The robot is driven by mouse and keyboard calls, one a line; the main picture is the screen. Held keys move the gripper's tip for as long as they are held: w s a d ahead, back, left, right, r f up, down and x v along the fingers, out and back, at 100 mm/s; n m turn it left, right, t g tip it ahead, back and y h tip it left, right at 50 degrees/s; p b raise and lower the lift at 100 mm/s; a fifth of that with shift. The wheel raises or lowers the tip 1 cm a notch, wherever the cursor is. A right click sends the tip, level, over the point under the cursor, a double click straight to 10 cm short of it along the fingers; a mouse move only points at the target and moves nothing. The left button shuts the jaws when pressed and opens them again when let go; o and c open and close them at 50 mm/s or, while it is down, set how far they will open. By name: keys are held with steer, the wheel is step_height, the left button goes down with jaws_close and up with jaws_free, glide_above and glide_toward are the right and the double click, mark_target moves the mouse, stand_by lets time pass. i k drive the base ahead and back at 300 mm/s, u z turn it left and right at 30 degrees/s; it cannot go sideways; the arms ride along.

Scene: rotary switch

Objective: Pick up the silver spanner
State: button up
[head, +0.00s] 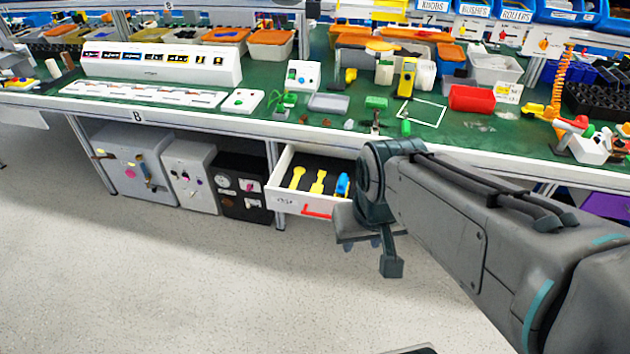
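I cannot make out a silver spanner for sure in the head view. A drawer (284,200) under the bench stands open. In it lie two yellow tools, one at the left (297,177) and one in the middle (318,182), and a blue item (343,185) at the right.
The green bench top (330,132) above the drawer is crowded with a red bin (471,98), a yellow meter (405,79) and small parts. A black cabinet (243,187) and grey cabinets stand left of the drawer. The floor (190,285) in front is clear.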

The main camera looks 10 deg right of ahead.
mark_target(375, 130)
steer(key=z, duration=0.95)
steer(key=i, duration=1.55)
steer(key=u, duration=0.75)
